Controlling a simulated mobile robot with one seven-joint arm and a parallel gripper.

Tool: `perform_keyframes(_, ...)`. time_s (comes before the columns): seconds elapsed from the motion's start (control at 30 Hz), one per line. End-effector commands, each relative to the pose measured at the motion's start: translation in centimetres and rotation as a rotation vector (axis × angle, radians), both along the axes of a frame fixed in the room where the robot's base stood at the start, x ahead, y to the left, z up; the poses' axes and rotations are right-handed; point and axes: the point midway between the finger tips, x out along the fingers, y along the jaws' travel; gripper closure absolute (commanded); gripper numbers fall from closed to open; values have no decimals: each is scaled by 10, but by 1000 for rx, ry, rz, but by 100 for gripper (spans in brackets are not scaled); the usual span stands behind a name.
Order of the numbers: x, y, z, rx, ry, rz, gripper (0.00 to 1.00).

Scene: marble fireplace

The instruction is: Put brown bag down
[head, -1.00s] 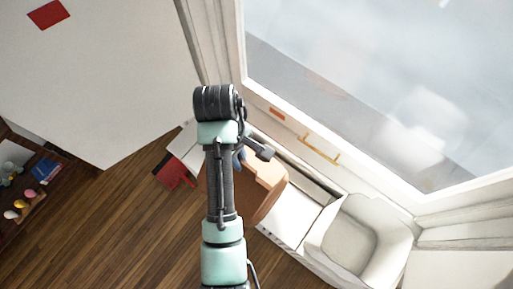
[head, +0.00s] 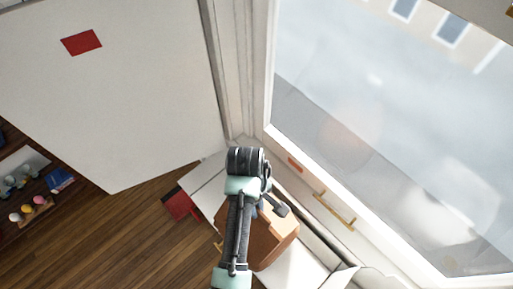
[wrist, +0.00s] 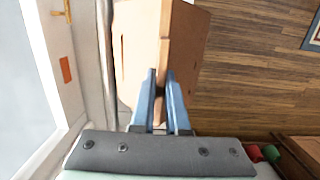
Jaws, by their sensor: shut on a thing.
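The brown bag (head: 262,240) is a box-like tan-brown thing beside the window, above or on a white ledge (head: 298,268). It shows upright in the wrist view (wrist: 188,45), filling the upper middle. My gripper (wrist: 161,78) is shut on the bag's near edge, with a blue finger on each side of it. In the head view my arm hides the bag's left part and most of the fingers. I cannot tell whether the bag's underside touches the ledge.
The window (head: 390,130) with its brass handle (head: 335,210) is close on the right. A red object (head: 180,203) is left of the bag. A white panel (head: 110,100) stands left, with a shelf of small items (head: 35,205) beyond. Wooden floor (head: 115,240) is open at lower left.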

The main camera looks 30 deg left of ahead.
Motion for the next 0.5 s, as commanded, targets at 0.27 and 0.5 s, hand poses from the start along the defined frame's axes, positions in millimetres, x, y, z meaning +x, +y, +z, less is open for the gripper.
perform_keyframes(0.27,1,1,-16,2,-4,-1,100)
perform_keyframes(0.5,1,0,-19,1,-3,-1,100)
